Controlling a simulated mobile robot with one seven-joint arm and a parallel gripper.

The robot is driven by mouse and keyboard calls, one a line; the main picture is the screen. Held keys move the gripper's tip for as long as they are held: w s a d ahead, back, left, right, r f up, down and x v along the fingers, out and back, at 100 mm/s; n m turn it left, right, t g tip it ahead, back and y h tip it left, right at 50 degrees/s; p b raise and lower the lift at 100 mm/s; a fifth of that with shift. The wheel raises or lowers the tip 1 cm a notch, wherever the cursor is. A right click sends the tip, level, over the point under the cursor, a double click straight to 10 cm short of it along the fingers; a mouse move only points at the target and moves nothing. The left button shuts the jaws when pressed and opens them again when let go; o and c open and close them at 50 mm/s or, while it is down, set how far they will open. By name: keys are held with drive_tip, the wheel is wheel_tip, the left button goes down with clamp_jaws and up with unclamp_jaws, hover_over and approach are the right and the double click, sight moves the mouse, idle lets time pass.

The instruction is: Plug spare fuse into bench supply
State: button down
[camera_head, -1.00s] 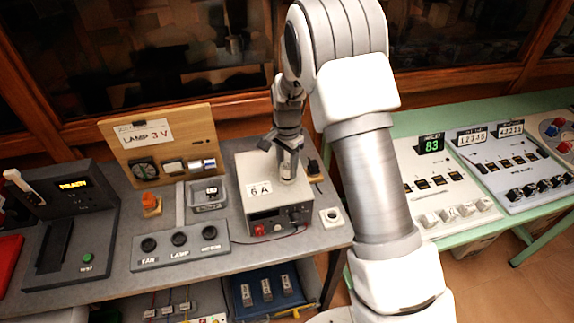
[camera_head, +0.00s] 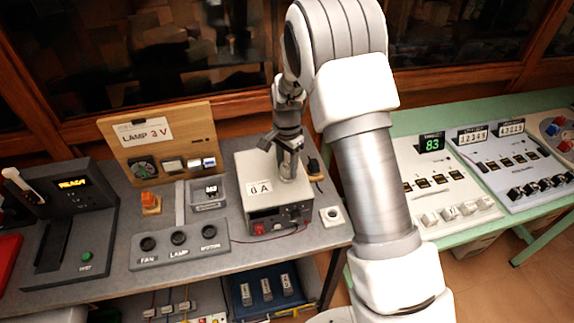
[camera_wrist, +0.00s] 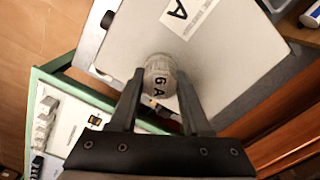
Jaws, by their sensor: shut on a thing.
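The bench supply (camera_head: 263,170) is a light grey box on the bench, with a "6 A" label on top and a dark front with a red switch. My gripper (camera_head: 289,146) is above the right part of its top. In the wrist view my gripper (camera_wrist: 160,108) has its two dark fingers on either side of a pale cylindrical fuse (camera_wrist: 160,72) marked "6 A". The fuse also shows in the head view (camera_head: 288,170), upright at the supply's top. Its lower end and any socket are hidden, so I cannot tell how deep it sits.
A lamp board (camera_head: 160,150) labelled "3 V" stands behind a switch box (camera_head: 180,246). A tester (camera_head: 72,225) is at the left. A small tray (camera_head: 208,196) is left of the supply, and a white round-holed block (camera_head: 332,216) is to its right. A green table (camera_head: 460,236) holds more instruments.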

drive_tip(key=shift+f, duration=0.15)
drive_tip(key=shift+c, duration=1.4)
unclamp_jaws()
drive_tip(key=shift+o, duration=0.3)
drive_tip(key=shift+o, duration=1.1)
drive_tip(key=shift+r+p, duration=2.1)
drive_tip(key=shift+r, duration=1.45)
